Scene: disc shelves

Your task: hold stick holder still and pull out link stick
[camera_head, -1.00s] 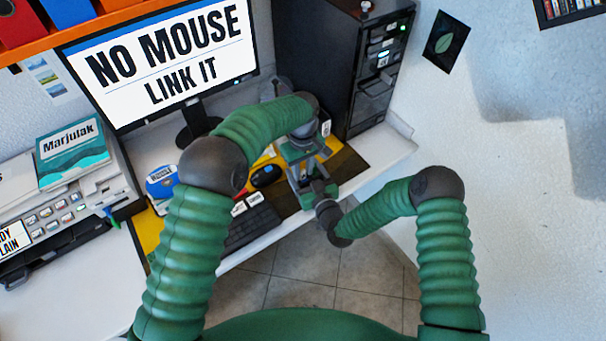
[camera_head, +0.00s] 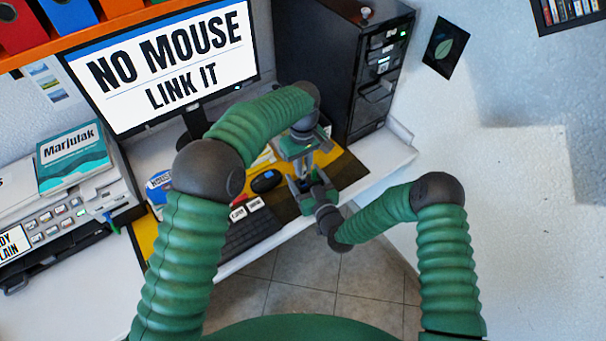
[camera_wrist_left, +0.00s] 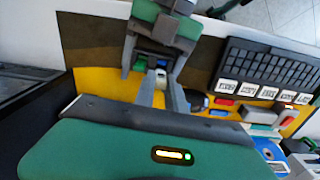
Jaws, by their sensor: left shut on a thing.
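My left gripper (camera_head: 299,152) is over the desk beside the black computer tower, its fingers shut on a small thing. In the left wrist view its green housing fills the bottom, and a small pale and blue piece (camera_wrist_left: 158,66) shows between grey fingers. I cannot tell whether this is the link stick or the stick holder. My right gripper (camera_head: 308,183) faces the left one from the front edge of the desk, close to it. In the left wrist view it is at the top (camera_wrist_left: 160,50). Its grip is unclear, and the grippers largely hide the stick and holder.
A black computer tower (camera_head: 335,65) stands behind and right of the grippers. A monitor (camera_head: 165,60) reads "NO MOUSE LINK IT". A dark mouse (camera_head: 266,181) and a keyboard (camera_head: 248,230) lie to the left on the desk mat (camera_head: 347,170). Open floor lies in front of the desk.

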